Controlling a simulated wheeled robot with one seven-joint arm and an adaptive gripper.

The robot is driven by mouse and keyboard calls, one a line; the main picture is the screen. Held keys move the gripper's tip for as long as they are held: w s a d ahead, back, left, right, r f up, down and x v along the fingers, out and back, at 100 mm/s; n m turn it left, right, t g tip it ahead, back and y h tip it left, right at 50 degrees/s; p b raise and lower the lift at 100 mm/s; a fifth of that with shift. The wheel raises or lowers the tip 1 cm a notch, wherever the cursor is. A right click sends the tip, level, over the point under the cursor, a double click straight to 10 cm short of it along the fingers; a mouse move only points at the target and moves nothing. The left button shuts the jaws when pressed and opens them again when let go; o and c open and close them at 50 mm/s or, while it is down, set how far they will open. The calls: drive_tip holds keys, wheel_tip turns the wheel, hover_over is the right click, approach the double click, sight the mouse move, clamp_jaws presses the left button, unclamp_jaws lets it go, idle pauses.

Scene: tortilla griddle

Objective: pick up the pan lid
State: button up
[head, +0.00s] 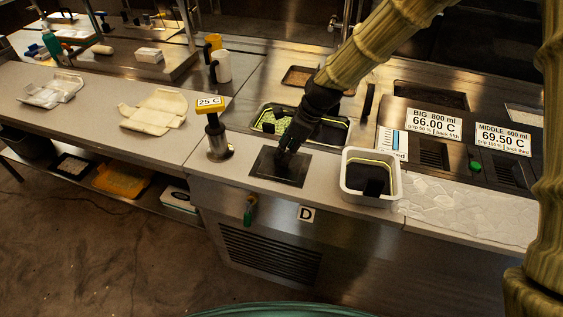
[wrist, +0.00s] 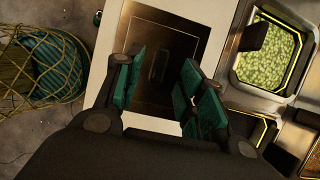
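The pan lid (head: 267,176) is a dark, flat rectangular plate lying on the pale counter's front part. In the wrist view the lid (wrist: 146,38) lies beyond my fingers, with a dark oblong handle (wrist: 158,62) at its middle. My gripper (head: 284,158) points down above the lid and hides part of it in the head view. In the wrist view my gripper (wrist: 163,75) is open, its green-padded fingers on either side of the handle in the picture. Nothing is held. I cannot tell how far the fingertips are above the lid.
A white-rimmed pan (head: 350,196) stands right of the lid. A post with a yellow-framed "25 C" sign (head: 210,106) stands close on the left. Counter farther left holds cloth-like packets (head: 155,112).

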sight(282, 164)
drive_tip(key=shift+p+x, duration=0.85)
drive_tip(key=shift+x, duration=1.4)
drive_tip(key=shift+s+d, duration=0.1)
clamp_jaws()
